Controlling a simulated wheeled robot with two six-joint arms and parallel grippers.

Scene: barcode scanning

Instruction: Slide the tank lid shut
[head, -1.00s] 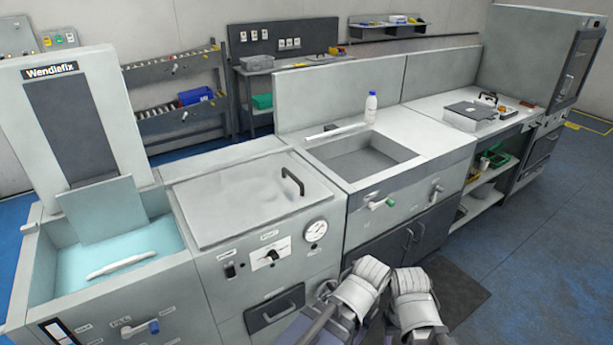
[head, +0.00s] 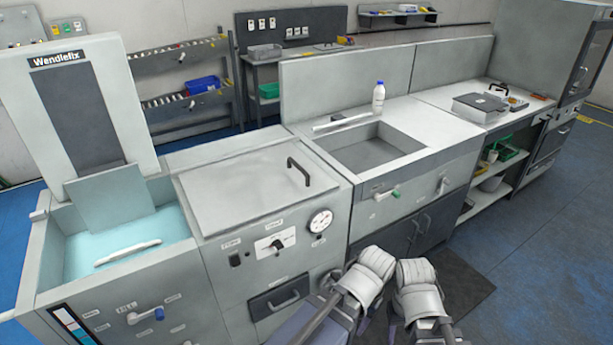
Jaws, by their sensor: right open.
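The open tank (head: 36,275) at the left holds pale blue liquid, and a white bar (head: 128,252) lies across it. A flat grey lid (head: 235,190) with a black handle (head: 298,172) at its right end lies on the unit just right of the tank. The tank's top is uncovered. My right gripper (head: 417,277) is at the bottom centre, in front of the cabinets and well away from the lid handle; it is open and appears empty. My left arm (head: 366,277) is folded beside it; its fingers cannot be made out.
A grey upright panel marked Wendlefix (head: 58,95) stands behind the tank. Right of the lid is a sink (head: 375,155) with a white bottle (head: 378,97) behind it. A gauge (head: 320,221) and knobs are on the fronts. Blue floor (head: 530,240) is clear at the right.

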